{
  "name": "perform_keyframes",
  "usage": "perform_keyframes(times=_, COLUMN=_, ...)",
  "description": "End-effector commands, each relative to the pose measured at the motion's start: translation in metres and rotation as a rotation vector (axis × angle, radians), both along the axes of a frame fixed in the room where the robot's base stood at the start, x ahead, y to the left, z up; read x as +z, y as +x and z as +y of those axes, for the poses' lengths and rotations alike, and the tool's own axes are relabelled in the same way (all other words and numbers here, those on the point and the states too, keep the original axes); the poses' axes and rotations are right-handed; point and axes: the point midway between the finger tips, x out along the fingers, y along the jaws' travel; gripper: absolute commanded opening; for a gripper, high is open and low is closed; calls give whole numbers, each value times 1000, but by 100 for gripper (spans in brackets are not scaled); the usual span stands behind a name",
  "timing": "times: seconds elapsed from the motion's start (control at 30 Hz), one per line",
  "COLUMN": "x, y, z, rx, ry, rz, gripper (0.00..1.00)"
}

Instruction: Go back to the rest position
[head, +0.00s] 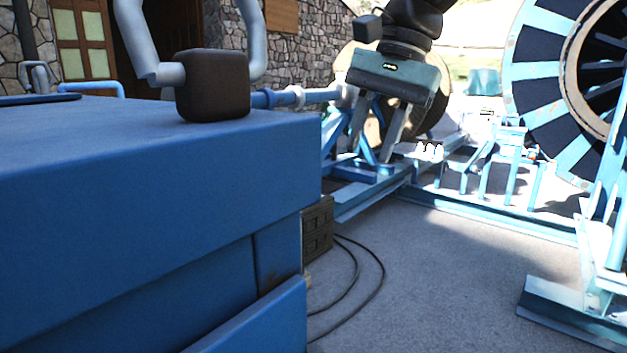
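My gripper (374,132) hangs from the black arm at the upper middle, its fingers pointing down. The two fingers are apart, with nothing seen between them. It is to the right of a dark brown block (212,86) and clear of it. The block is near the far edge of a large blue cabinet top (120,150), in front of a bent grey pipe (256,40).
The blue cabinet fills the left foreground. Blue steel frames (490,165) and a large cable reel (585,75) stand at the right. Black cables (375,285) lie on the grey ground, and a crate (317,230) stands by the cabinet. Open ground lies at lower middle.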

Motion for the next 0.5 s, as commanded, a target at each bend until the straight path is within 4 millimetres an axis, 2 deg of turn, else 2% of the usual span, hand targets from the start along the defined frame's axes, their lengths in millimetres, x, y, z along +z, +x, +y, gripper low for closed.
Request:
perform_keyframes(times=0.03, x=-21, y=4, z=-16, rx=11, ry=-19, rz=-21, gripper=35)
perform_keyframes(times=0.1, x=-49, y=10, z=-38, rx=40, ry=-42, rz=-61, gripper=35)
perform_keyframes(times=0.27, x=-110, y=10, z=-91, rx=120, ry=-106, rz=-140, gripper=35)
perform_keyframes(times=0.37, x=-146, y=1, z=-125, rx=180, ry=-151, rz=-184, gripper=35)
perform_keyframes(times=0.5, x=-192, y=-22, z=-171, rx=275, ry=-213, rz=-232, gripper=35)
